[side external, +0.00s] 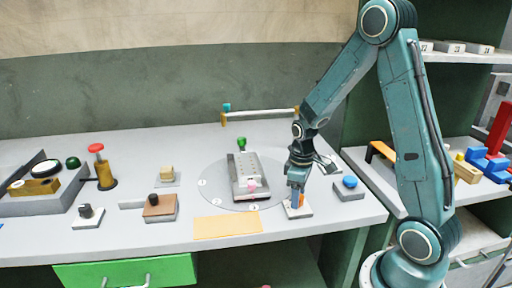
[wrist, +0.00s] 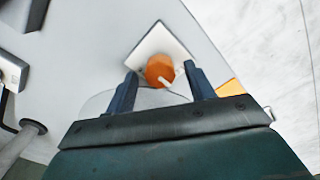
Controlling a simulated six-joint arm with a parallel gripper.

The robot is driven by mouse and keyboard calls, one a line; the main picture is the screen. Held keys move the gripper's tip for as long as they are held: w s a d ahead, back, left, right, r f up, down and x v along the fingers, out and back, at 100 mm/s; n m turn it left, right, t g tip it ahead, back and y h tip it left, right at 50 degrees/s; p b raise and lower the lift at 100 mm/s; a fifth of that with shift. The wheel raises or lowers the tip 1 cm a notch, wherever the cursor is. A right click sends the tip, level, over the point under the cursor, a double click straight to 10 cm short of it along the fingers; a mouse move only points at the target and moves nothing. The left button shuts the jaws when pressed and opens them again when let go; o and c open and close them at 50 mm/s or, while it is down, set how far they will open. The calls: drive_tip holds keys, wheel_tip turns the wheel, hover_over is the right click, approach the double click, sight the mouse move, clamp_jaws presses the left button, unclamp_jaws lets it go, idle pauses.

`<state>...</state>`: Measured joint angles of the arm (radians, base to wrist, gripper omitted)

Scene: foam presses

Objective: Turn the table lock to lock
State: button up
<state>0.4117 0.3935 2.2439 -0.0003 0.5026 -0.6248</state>
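An orange knob with a white pointer mark, which looks like the table lock (wrist: 158,66), sits on a square white plate (wrist: 150,42) in the wrist view. In the side view the orange knob (side external: 302,199) is partly hidden by my gripper, and its plate (side external: 298,213) lies near the table's front edge. My gripper (wrist: 160,76) is open, with one dark blue finger on each side of the knob and a visible gap on both sides. In the side view my gripper (side external: 295,200) points down at the knob.
A round turntable (side external: 215,190) carrying a grey block with holes (side external: 243,175) is left of my gripper. A blue button on a grey base (side external: 349,190) stands close to the right. A yellow-orange mat (side external: 228,227) lies flat at the front.

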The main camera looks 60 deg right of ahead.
drive_tip(key=shift+r, duration=0.15)
wheel_tip(320, 180, up, 14)
drive_tip(key=shift+f, duration=0.2)
idle(0.7)
drive_tip(key=s+a+r+m+t, duration=0.2)
drive_tip(key=s+a+r+t, duration=0.3)
drive_tip(key=s+a, duration=0.8)
wheel_tip(320, 180, up, 3)
drive_tip(key=shift+s+a+f+t, duration=0.1)
drive_tip(key=shift+s+a+t, duration=0.2)
drive_tip(key=shift+s+a, duration=0.1)
drive_tip(key=shift+w, duration=0.1)
drive_tip(key=shift+c, duration=0.2)
idle(0.3)
